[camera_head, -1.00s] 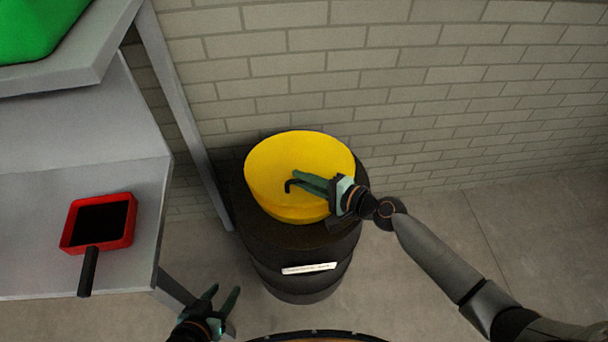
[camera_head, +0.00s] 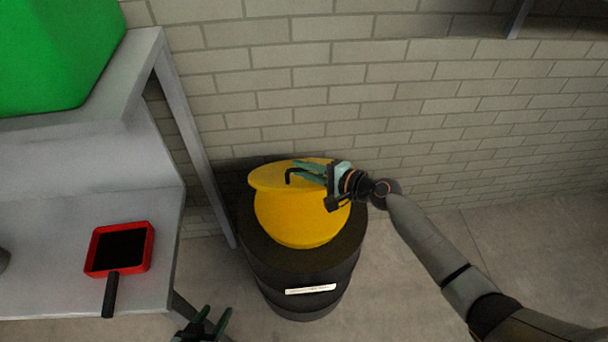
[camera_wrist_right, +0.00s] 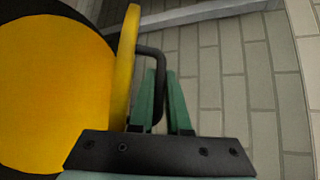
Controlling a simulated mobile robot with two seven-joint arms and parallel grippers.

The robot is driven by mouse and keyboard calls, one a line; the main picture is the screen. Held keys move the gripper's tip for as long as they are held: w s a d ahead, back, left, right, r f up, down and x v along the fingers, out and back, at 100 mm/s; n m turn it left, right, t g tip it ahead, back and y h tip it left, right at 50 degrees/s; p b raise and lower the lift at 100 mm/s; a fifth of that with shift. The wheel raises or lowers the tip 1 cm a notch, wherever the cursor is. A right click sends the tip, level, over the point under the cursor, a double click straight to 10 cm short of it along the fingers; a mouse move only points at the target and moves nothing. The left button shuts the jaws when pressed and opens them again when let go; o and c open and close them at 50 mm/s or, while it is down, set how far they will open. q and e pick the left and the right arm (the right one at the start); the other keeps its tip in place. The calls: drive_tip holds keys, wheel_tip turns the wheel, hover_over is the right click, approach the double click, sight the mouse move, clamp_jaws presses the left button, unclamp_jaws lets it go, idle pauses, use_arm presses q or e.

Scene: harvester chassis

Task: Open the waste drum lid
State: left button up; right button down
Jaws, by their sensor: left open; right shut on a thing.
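The waste drum (camera_head: 260,272) is black with a white label and stands against the brick wall. Its yellow lid (camera_head: 268,178) is tilted up, seen nearly edge-on, above the round yellow top area (camera_head: 300,220) of the drum. In the right wrist view the lid (camera_wrist_right: 126,60) stands apart from the yellow disc (camera_wrist_right: 45,90). My right gripper (camera_head: 305,172) is shut on the lid's black bar handle (camera_wrist_right: 152,58), with green fingers on either side of it. My left gripper (camera_head: 212,322) is open and empty, low in front of the drum, partly cut off by the bottom edge.
A green container (camera_head: 60,50) sits on a higher shelf. The brick wall (camera_head: 430,110) is close behind the drum. The floor to the right is clear.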

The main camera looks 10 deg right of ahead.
drive_tip(key=shift+w+r, duration=0.1)
drive_tip(key=shift+w, duration=0.05)
drive_tip(key=c, duration=1.2)
unclamp_jaws()
drive_tip(key=shift+o, duration=0.2)
drive_tip(key=shift+d, duration=0.1)
drive_tip(key=v, duration=1.2)
drive_tip(key=shift+s, duration=0.25)
drive_tip(key=shift+d, duration=0.1)
